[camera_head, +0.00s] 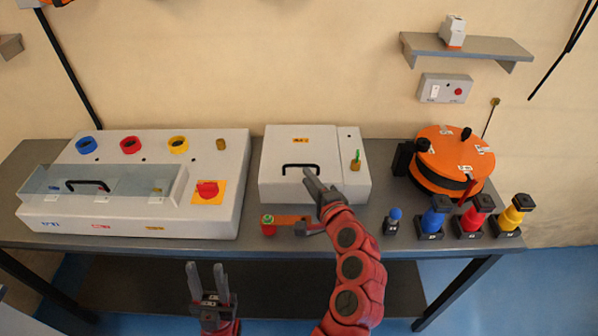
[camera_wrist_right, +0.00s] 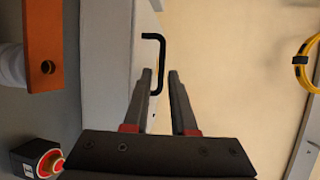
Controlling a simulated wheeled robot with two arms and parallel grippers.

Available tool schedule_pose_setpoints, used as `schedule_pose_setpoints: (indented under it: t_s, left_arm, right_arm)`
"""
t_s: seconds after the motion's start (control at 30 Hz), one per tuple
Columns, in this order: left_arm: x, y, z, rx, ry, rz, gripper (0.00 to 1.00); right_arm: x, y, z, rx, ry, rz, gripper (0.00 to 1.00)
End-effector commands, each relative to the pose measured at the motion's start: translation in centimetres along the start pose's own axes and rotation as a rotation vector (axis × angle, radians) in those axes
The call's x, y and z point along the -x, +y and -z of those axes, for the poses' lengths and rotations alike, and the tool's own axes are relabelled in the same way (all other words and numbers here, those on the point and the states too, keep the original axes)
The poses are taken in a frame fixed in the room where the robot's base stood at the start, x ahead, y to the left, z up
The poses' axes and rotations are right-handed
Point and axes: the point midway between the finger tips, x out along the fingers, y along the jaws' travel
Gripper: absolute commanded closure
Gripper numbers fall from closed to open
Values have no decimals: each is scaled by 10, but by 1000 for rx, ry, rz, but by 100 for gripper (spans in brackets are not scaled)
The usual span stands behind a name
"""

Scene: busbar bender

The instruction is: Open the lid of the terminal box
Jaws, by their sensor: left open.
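The terminal box (camera_head: 275,185) is a white box in the middle of the table, with its lid down. A black handle (camera_head: 301,166) and a small orange label are on its lid. My right gripper (camera_head: 309,180) is just in front of the handle, with its fingers apart. In the right wrist view the handle (camera_wrist_right: 162,50) shows beyond and between the fingertips (camera_wrist_right: 161,73); I cannot tell whether they touch it. My left gripper (camera_head: 205,266) is open and empty, low in front of the table.
A white panel (camera_head: 222,160) with coloured rings, a clear cover and a red switch stands left. An orange bar with a green-topped red post (camera_head: 268,222) lies before the box. An orange reel (camera_head: 450,153) and several coloured posts (camera_head: 473,216) stand right.

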Motion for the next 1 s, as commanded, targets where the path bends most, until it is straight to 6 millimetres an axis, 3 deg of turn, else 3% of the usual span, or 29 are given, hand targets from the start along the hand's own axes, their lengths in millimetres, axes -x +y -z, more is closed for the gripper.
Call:
schedule_pose_setpoints:
  t_s: [0.2, 0.4, 0.87, 0.9, 1.0]
  left_arm:
    - [-8, 0, 1, 0, 0, 0, 58]
    - [-12, -1, 2, 0, 0, 0, 58]
    - [-13, -1, 2, 0, 0, 0, 58]
    - [-13, -1, 2, 0, -1, 0, 58]
    - [-13, -1, 2, 0, 0, 0, 58]
  right_arm:
    - [-35, -3, 0, 1, -3, -2, 75]
    - [-57, -3, 0, 0, -2, 0, 75]
    - [-68, -1, 0, -1, 0, 0, 75]
    - [-68, -1, 0, -1, 0, 0, 77]
    - [-68, -1, 0, -1, 0, 0, 95]
